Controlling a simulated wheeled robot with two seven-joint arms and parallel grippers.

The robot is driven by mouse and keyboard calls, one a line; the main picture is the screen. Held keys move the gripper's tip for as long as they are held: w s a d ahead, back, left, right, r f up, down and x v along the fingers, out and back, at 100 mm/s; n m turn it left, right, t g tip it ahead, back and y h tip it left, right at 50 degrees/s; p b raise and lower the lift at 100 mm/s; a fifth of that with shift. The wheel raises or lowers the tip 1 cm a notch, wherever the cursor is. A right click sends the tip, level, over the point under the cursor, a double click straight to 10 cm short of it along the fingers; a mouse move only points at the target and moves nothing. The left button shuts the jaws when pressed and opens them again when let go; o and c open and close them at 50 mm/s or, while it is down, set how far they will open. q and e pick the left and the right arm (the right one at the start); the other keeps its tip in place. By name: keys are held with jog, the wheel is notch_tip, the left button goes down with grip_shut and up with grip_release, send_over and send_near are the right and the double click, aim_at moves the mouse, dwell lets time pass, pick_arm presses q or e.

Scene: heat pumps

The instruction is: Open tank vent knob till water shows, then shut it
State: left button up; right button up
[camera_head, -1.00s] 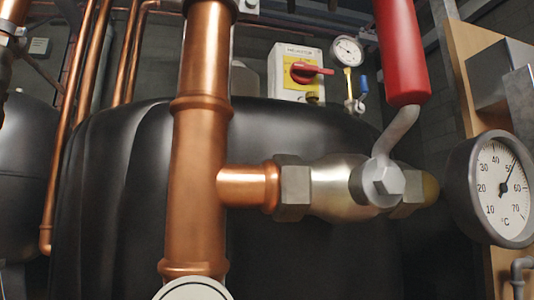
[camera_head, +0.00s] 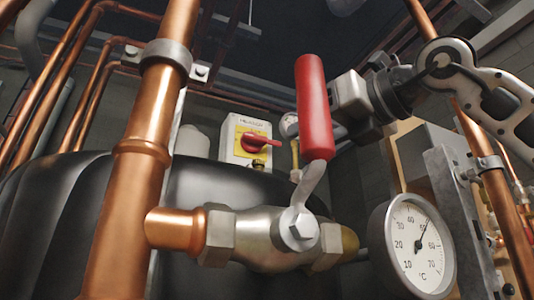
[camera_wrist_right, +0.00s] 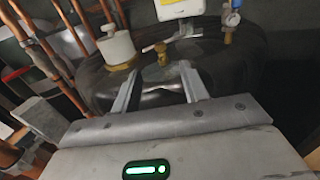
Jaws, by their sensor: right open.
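A small brass fitting (camera_wrist_right: 163,54) stands on top of the black tank (camera_wrist_right: 95,85) in the right wrist view. It looks like the vent knob. In the head view a small brass piece (camera_head: 258,163) shows below the red switch, perhaps the same one. My right gripper (camera_wrist_right: 160,72) is open and empty, its two fingers pointing at the tank top, with the brass fitting beyond and between the tips. In the head view my right gripper (camera_head: 345,138) comes in from the upper right, partly hidden behind a red handle. No water is visible. My left gripper is not in view.
A valve with a red lever handle (camera_head: 314,105), a thick copper pipe (camera_head: 140,190) and a round thermometer (camera_head: 415,245) stand in front. A white box with a red switch (camera_head: 236,140) is behind the tank. A white cylinder (camera_wrist_right: 117,46) stands left of the brass fitting.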

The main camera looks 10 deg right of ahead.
aim_at(263, 160)
jog(key=p+x, duration=0.3)
jog(key=x, duration=0.7)
jog(key=shift+w+a+f, duration=0.1)
jog(key=shift+w+a, duration=0.15)
jog(key=shift+w, duration=0.25)
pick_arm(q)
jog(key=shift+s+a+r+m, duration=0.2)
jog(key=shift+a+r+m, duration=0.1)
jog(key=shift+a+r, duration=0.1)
